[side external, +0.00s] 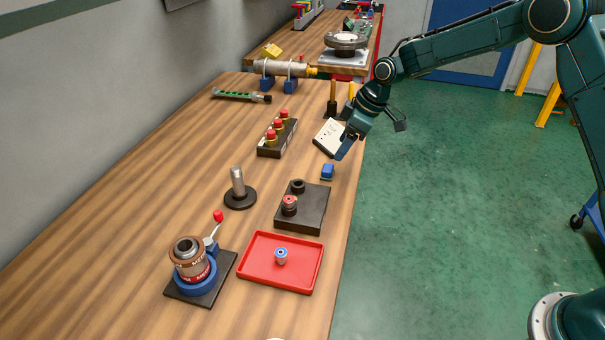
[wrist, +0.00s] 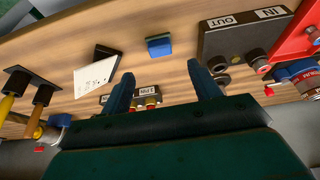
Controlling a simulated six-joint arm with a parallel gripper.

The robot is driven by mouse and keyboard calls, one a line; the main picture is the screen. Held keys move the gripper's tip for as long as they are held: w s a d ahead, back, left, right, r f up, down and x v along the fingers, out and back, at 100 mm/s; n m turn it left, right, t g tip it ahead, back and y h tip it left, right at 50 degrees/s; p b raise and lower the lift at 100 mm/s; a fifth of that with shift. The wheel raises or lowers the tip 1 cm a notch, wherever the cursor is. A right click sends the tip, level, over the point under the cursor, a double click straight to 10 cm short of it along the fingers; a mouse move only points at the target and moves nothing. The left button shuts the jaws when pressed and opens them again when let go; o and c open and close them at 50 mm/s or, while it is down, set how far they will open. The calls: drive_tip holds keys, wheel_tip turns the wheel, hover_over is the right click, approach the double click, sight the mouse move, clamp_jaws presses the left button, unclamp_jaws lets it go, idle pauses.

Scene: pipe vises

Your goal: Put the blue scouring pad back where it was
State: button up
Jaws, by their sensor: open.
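The blue scouring pad (side external: 327,172) lies on the wooden bench near its right edge, between the white card and the black block. In the wrist view the pad (wrist: 158,46) shows a blue face and a green layer, lying beyond the fingertips and roughly in line with the space between them. My gripper (side external: 343,151) is just above and behind the pad in the side view, apart from it. In the wrist view my gripper (wrist: 162,88) has its two fingers spread wide, with nothing between them. No marked place for the pad shows.
A black block (side external: 314,218) marked IN and OUT and a red tray (side external: 262,285) stand in front of the pad. A white card (side external: 328,134) and upright tools (side external: 332,104) are behind it. A rack with red-topped pieces (side external: 277,139) is to the left.

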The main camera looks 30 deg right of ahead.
drive_tip(key=v, duration=0.4)
idle(0.6)
drive_tip(key=s+d+r+m+t+h, duration=0.15)
drive_tip(key=s+r+m, duration=0.25)
drive_tip(key=s+r, duration=1.2)
drive_tip(key=s+d+f+m+h, duration=0.1)
drive_tip(key=s+m, duration=0.1)
drive_tip(key=s, duration=0.9)
drive_tip(key=s+d+m, duration=0.1)
drive_tip(key=s+m, duration=0.2)
drive_tip(key=s, duration=0.8)
drive_tip(key=shift+s+d+f+t+h, duration=0.35)
drive_tip(key=shift+s+d+f+t, duration=0.05)
drive_tip(key=shift+t, duration=0.05)
